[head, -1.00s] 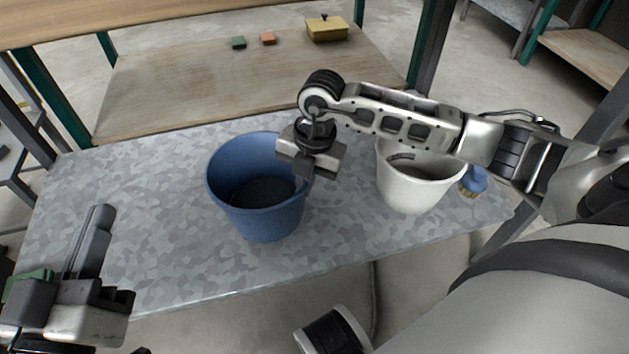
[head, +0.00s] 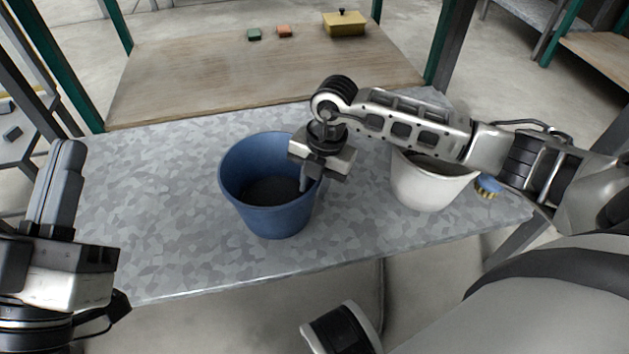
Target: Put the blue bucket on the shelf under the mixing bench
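The blue bucket (head: 265,212) stands upright on a grey mottled metal surface (head: 180,260), and its inside looks dark. My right gripper (head: 320,182) is at the bucket's right rim, one finger inside the wall and the other outside; it looks shut on the rim. Behind the metal surface is a low wooden board (head: 200,85) between green posts, which looks like the shelf; the bench top above it is out of view. My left gripper (head: 62,175) is at the lower left, away from the bucket, and its finger gap cannot be made out.
A white bucket (head: 428,190) stands right of the blue one, partly behind my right arm, with a brush (head: 487,186) beside it.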

